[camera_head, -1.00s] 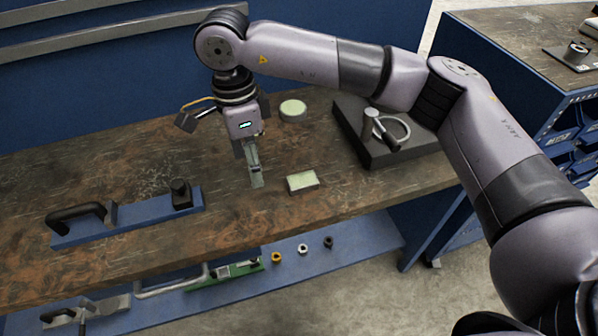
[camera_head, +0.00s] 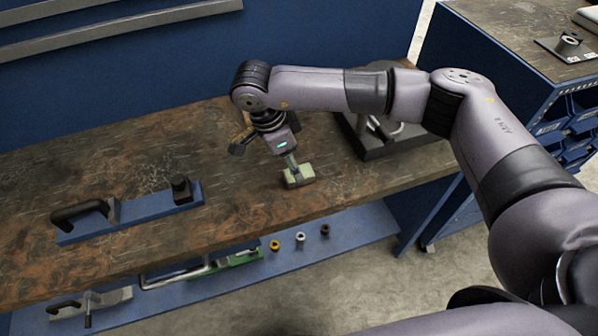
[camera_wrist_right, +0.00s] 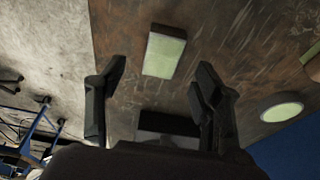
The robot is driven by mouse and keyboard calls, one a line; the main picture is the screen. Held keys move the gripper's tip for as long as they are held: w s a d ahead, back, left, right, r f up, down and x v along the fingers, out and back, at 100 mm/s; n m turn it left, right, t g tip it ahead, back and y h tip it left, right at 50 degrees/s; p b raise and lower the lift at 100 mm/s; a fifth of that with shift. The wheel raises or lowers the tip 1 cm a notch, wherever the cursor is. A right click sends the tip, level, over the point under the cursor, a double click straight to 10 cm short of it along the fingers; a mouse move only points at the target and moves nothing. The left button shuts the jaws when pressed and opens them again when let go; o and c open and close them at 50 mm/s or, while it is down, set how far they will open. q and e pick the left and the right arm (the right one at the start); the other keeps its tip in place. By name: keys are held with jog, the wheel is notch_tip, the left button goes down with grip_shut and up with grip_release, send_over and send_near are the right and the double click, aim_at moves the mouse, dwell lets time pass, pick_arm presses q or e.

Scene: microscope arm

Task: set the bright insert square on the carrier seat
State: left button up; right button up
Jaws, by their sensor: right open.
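A small block with a pale green top (camera_head: 299,178) lies on the bench, right of centre; it may be the bright insert. It also shows in the right wrist view (camera_wrist_right: 164,52). My right gripper (camera_head: 293,165) is over it, pointing down. In the right wrist view my right gripper (camera_wrist_right: 162,70) is open, and the block lies between and beyond its fingertips, not gripped. A blue plate with a black handle and a black block (camera_head: 130,217) lies to the left; I cannot tell whether it is the carrier. My left gripper is out of view.
A dark fixture (camera_head: 385,148) with a metal ring stands at the bench's back right. A round pale green disc (camera_wrist_right: 282,108) shows in the right wrist view. Parts lie on the blue lower shelf (camera_head: 350,232). The bench between plate and block is clear.

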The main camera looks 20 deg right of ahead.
jog(key=shift+d+f+p, duration=0.15)
jog(key=shift+f+p, duration=0.15)
jog(key=shift+f, duration=0.05)
jog(key=p+x, duration=0.1)
jog(key=x, duration=0.2)
jog(key=shift+w+d+f, duration=0.15)
jog(key=shift+f, duration=0.15)
jog(key=shift+d+f, duration=0.1)
jog(key=shift+f, duration=0.35)
grip_shut()
jog(key=shift+r, duration=0.1)
